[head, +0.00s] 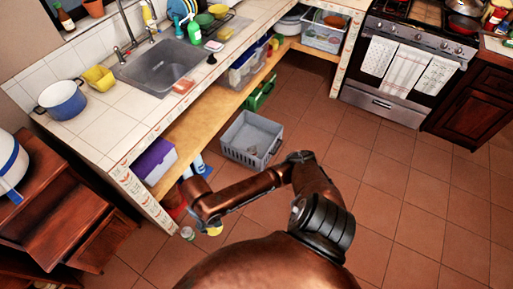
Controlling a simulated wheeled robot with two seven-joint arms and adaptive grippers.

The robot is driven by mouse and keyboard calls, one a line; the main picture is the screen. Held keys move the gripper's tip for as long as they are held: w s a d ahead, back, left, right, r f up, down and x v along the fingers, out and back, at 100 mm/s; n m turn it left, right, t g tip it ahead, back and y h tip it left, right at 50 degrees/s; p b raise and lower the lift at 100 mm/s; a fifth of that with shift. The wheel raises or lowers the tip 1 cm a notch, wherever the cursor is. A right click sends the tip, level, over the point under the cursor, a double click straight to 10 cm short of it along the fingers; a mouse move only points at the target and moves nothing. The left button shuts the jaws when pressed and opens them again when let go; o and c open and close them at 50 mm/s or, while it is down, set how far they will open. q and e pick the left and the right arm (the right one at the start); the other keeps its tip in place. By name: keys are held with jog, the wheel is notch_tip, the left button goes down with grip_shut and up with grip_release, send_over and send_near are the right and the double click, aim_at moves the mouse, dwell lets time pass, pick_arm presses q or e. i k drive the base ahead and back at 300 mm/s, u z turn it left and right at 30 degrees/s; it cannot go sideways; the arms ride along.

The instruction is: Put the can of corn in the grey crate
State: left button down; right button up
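The grey crate (236,150) stands on the tiled floor beside the low wooden shelf, open at the top. My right arm bends across the floor to the left, in front of the crate. My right gripper (210,229) is small and mostly hidden by its own wrist; its fingers are not clear. A yellow round thing (215,232) shows right at it; I cannot tell whether it is held. A small can with a pale top and greenish side (187,234) stands on the floor just left of it. I cannot read which is the can of corn. My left gripper is not in view.
The shelf (205,131) under the counter holds a purple box (155,163) and clear bins. A green holder (260,93) is behind the crate. Bottles (198,165) stand by the shelf. A wooden cabinet (75,225) is at left. Floor to the right is clear.

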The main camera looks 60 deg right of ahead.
aim_at(265, 141)
jog(key=u, duration=0.05)
jog(key=k, duration=0.4)
jog(key=z, duration=1.05)
jog(key=i, duration=0.8)
jog(key=z, duration=0.8)
jog(key=i, duration=1.9)
jog(key=u, duration=0.55)
